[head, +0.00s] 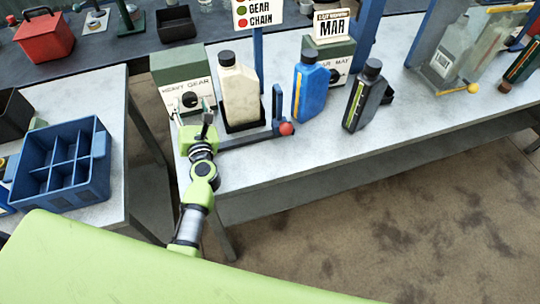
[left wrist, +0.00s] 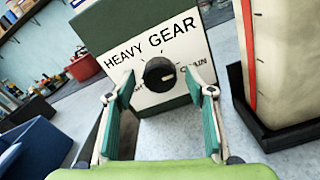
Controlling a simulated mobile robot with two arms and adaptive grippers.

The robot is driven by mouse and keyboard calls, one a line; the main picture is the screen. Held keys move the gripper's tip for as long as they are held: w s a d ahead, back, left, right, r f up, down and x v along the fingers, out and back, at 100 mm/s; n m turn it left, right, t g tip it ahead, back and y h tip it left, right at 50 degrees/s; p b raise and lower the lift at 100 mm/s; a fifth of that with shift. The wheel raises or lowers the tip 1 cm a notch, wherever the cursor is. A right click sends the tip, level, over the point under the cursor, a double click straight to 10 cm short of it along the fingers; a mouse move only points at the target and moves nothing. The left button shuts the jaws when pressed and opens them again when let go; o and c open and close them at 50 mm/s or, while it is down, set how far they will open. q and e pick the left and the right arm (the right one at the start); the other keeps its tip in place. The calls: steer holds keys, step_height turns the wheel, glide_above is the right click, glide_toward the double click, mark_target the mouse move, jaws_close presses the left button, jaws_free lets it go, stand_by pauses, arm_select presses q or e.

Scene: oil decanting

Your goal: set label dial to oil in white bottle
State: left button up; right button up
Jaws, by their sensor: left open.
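The label dial (left wrist: 159,75) is a black knob on the white face of a green box (left wrist: 110,25). HEAVY, GEAR and CHAIN are printed around it; a fourth word at lower left is partly hidden by a finger. A light mark shows on the knob's right side. My left gripper (left wrist: 160,92) is open, its fingers to either side of the dial; I cannot tell whether they touch it. In the head view my left gripper (head: 196,112) is in front of the green box (head: 180,67). The white bottle (head: 240,92) stands upright in a black holder to the box's right.
A blue bottle (head: 309,87) and a dark grey bottle (head: 364,97) stand further right, near a second green box (head: 332,54). A sign (head: 258,12) shows GEAR with green and CHAIN with red. A red-knobbed lever (head: 286,128) is near the table's front edge. A blue crate (head: 62,165) is at left.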

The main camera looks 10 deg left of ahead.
arm_select(q)
steer(key=n+b, duration=0.2)
steer(key=n, duration=0.3)
steer(key=n+b, duration=0.3)
steer(key=n, duration=0.2)
steer(key=n+b, duration=0.3)
steer(key=n, duration=0.2)
steer(key=shift+f+n, duration=0.25)
steer(key=shift+n, duration=0.05)
steer(key=b+v, duration=0.3)
steer(key=v, duration=1)
steer(key=shift+s+d, duration=0.1)
steer(key=shift+s, duration=0.25)
steer(key=d+r+m+t+h, duration=0.55)
steer(key=d+r+m, duration=0.25)
steer(key=m, duration=0.6)
steer(key=s+d+f+m+g+h, duration=0.1)
steer(key=d+f+m+g+h, duration=0.1)
steer(key=d+m+h, duration=0.9)
steer(key=shift+s+d+f+m, duration=0.15)
steer(key=shift+s+d+m, duration=0.3)
steer(key=shift+m, duration=3.55)
steer(key=shift+w, duration=0.1)
